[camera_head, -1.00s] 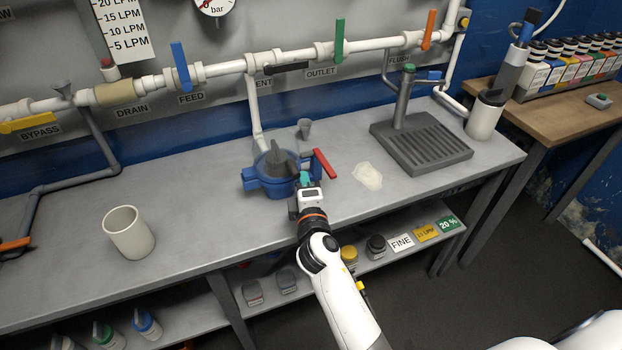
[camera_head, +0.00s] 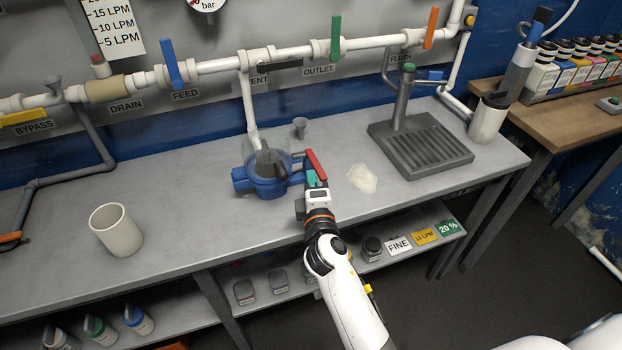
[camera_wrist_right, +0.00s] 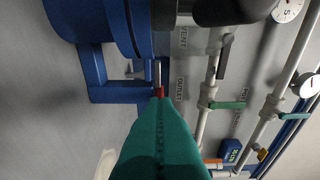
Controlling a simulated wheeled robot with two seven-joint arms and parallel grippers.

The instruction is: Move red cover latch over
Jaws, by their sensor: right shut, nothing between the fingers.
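The red cover latch (camera_head: 316,164) is a small bar at the right side of the blue vessel (camera_head: 263,187), slanting down to the right. The vessel has a clear cover with a dark grey part in it. My right gripper (camera_head: 312,180), with teal fingers, is shut and empty, just below and in front of the latch. In the right wrist view its shut fingers (camera_wrist_right: 158,105) point at the vessel's blue body (camera_wrist_right: 92,25). A sliver of the red latch (camera_wrist_right: 159,92) shows at the fingertips; most is hidden, and I cannot tell whether they touch. My left gripper is out of view.
A whitish patch (camera_head: 362,178) lies on the bench right of the latch, with a grey drain stand (camera_head: 420,150) beyond. A small grey funnel (camera_head: 300,127) stands behind the vessel. A white cup (camera_head: 116,230) stands at left. The bench between cup and vessel is clear.

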